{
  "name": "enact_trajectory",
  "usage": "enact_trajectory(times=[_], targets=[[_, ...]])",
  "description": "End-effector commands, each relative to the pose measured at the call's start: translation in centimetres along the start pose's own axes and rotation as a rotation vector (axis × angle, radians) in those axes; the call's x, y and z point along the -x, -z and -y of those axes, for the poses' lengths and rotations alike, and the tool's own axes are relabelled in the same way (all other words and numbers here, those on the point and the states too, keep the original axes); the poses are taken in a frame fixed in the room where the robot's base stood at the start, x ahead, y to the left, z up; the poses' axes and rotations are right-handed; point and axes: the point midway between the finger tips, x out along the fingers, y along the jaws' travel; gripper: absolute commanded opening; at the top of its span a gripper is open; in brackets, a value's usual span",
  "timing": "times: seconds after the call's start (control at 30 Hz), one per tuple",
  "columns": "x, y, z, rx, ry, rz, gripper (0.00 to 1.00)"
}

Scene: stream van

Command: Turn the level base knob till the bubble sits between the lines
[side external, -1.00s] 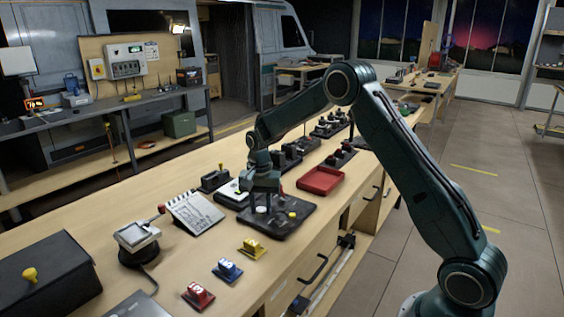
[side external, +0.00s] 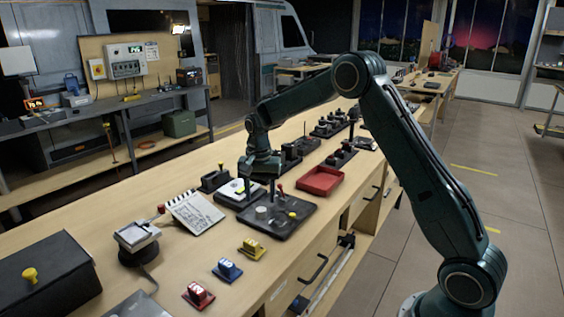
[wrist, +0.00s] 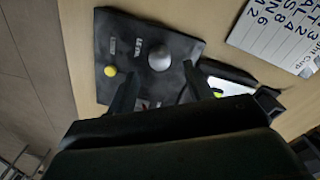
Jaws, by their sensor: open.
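The level base is a dark plate (side external: 288,222) on the bench. It carries a pale grey round knob (side external: 261,211) and a smaller yellow knob (side external: 292,214). In the wrist view the plate (wrist: 135,40) bears a label, with the grey knob (wrist: 160,58) and the yellow knob (wrist: 110,72). My gripper (side external: 259,198) is open and empty, above and slightly behind the grey knob. In the wrist view the grey knob lies between and beyond the two fingertips (wrist: 161,74). A yellow-green patch (wrist: 217,93) shows beside one finger. I cannot make out the bubble or its lines.
A notepad (side external: 195,212) and a device with a red-tipped lever (side external: 137,236) stand to the left. Yellow (side external: 251,249), blue (side external: 227,270) and red (side external: 198,294) blocks lie in front. A red tray (side external: 319,181) is behind right. A red-tipped piece (side external: 280,187) stands near my gripper.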

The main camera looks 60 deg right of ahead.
Motion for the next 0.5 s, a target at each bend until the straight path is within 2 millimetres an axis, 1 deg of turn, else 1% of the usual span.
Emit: enact_trajectory(times=[0.03,0.3,0.5], targets=[[1.0,0.1,0.0,0.0,0.003,-0.003,0.51],[5.7,0.1,0.0,-0.001,0.003,-0.003,0.51],[8.3,0.1,0.0,-0.001,0.002,-0.002,0.51]])
